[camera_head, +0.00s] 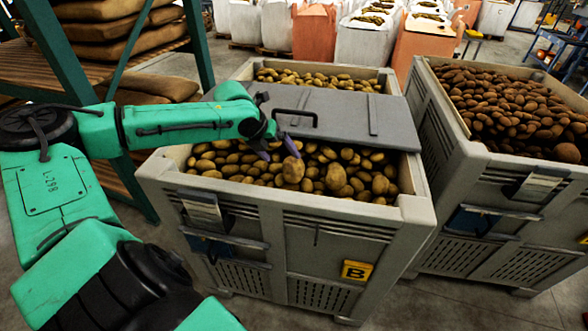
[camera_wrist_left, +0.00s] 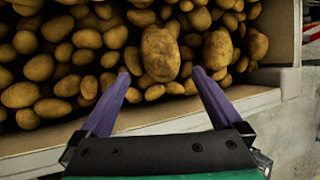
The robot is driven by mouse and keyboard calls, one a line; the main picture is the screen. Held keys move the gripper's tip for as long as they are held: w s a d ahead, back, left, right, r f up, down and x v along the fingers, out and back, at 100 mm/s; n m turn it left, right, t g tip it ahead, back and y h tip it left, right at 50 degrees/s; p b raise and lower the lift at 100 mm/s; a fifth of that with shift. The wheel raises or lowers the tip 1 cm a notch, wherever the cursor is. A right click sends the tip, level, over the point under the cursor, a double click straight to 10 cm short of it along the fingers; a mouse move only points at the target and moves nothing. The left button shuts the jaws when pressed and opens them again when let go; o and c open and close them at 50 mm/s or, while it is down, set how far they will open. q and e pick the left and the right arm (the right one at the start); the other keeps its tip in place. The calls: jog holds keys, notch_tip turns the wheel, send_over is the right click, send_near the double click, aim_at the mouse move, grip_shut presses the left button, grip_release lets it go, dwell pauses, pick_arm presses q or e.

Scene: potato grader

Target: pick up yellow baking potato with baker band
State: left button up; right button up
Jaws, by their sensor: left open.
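A large pale yellow-brown potato (camera_head: 293,170) stands out on top of the smaller potatoes in the front part of the grey bin marked B (camera_head: 420,212). A large potato (camera_wrist_left: 160,54) also shows in the left wrist view, just beyond and between the fingertips. No separate band is visible on it. My left gripper (camera_head: 278,151) has purple fingers, spread apart and empty, at the large potato's upper left. In the left wrist view the gripper (camera_wrist_left: 160,72) is open with a fingertip on either side of the potato's lower end. My right gripper is out of view.
Another big potato (camera_head: 336,178) lies close to the right. A grey lid (camera_head: 345,112) with a black handle covers the bin's middle. A bin of browner potatoes (camera_head: 520,100) stands at right. A shelf of sacks (camera_head: 110,30) is at left.

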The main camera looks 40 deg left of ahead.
aim_at(289, 163)
pick_arm(q)
jog(key=x, duration=0.3)
jog(key=shift+w+a+f, duration=0.1)
jog(key=shift+w, duration=0.25)
jog(key=shift+w+f, duration=0.35)
jog(key=shift+f, duration=0.15)
jog(key=x, duration=0.3)
jog(key=shift+f+p, duration=0.2)
jog(key=shift+p, duration=0.1)
jog(key=shift+w+f, duration=0.2)
jog(key=shift+f, duration=0.1)
jog(key=shift+s+r, duration=0.1)
jog(key=c, duration=1.5)
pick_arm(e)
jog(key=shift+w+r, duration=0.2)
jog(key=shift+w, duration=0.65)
pick_arm(q)
jog(key=shift+r, duration=0.1)
